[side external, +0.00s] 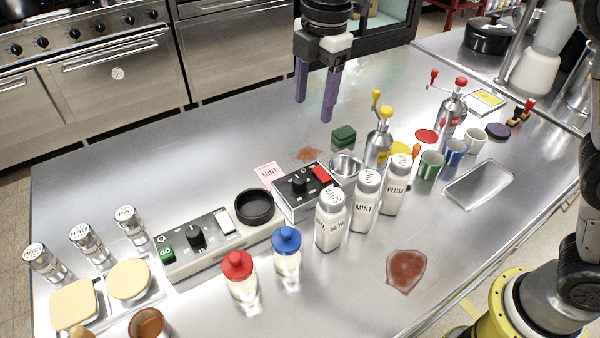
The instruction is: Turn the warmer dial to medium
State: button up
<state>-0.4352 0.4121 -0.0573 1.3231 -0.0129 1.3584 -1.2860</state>
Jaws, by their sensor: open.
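Two black dials are in view. One dial (197,236) is on a long grey unit (180,268) with a green GO button, a white rocker and a round black plate or dish at its right end. The other dial (298,183) is on a smaller box (312,206) with a black top and a red switch. I cannot tell for sure which unit is the warmer, and the dial markings are too small to read. My gripper (314,110) is open and empty, pointing down with purple fingers above the far part of the counter, beyond and above both dials.
White-bodied shakers (331,220) stand close to the right of the smaller box. Bottles with red (239,275) and blue (287,250) caps stand in front of the units. A green block (344,136) and steel bowl (346,165) lie behind. The back left counter is clear.

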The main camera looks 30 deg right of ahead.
aim_at(300, 179)
jog(key=shift+g, duration=0.3)
jog(key=f, duration=0.5)
jog(key=a+f, duration=0.1)
jog(key=f, duration=0.5)
jog(key=a+f, duration=0.1)
jog(key=f, duration=0.5)
jog(key=shift+w+a, duration=0.15)
jog(key=shift+a, duration=0.1)
grip_shut()
